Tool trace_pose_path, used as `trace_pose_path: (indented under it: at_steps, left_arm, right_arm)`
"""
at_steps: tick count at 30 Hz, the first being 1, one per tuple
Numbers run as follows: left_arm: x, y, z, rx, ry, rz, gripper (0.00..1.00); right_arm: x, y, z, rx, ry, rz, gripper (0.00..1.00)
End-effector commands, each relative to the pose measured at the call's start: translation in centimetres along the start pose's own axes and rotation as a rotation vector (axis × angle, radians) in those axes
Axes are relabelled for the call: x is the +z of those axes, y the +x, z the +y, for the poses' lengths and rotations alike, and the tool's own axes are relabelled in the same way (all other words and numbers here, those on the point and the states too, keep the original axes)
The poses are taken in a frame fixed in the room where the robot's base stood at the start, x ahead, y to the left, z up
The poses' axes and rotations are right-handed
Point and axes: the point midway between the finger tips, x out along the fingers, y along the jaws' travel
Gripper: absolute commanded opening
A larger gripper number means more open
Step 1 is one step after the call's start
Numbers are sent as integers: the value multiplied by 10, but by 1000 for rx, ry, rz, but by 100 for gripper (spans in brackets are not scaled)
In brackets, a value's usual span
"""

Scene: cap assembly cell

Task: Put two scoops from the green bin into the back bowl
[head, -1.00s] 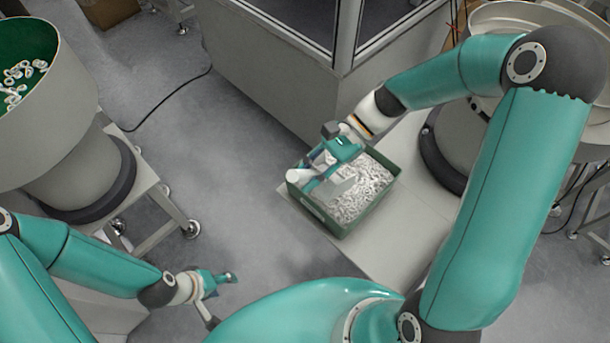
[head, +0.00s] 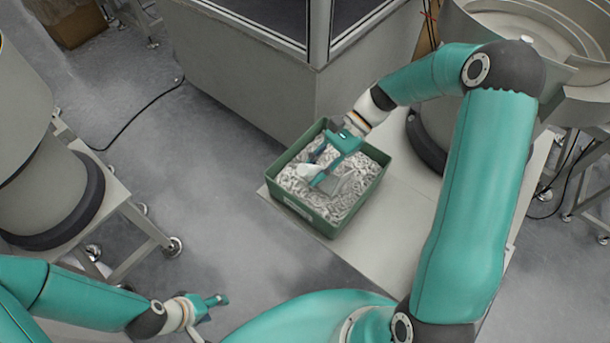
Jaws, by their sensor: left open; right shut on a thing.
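The green bin (head: 318,213) stands on a pale platform, filled with small white ring-like parts. My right gripper (head: 325,164) is over the bin, pointing down inside its rim, and is shut on a pale scoop (head: 348,186). The scoop lies low among the white parts; its load cannot be made out. A metal bowl (head: 545,28) at the upper right is partly cut off; its visible inside looks bare. Another bowl (head: 22,110) at the left edge shows only its outer wall. My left gripper (head: 212,312) is open and empty, low at the left, apart from everything.
A grey cabinet with glass panels (head: 255,75) stands close behind the bin. The pale platform (head: 415,215) right of the bin is bare. A metal stand (head: 130,225) carries the left bowl. A black cable (head: 130,122) lies on open floor.

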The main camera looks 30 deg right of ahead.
Motion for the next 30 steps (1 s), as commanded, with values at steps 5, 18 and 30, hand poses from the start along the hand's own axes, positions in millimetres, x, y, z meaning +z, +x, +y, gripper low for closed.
trace_pose_path:
  at_steps: [5,18,30]
  left_arm:
    - [0,7,-2,0,0,0,56]
    - [0,-27,10,0,0,0,56]
    - [0,-61,22,0,0,0,56]
  right_arm:
    - [-3,-4,-1,2,-43,176,0]
    - [30,22,4,15,-145,679,0]
    - [78,10,0,8,-144,710,0]
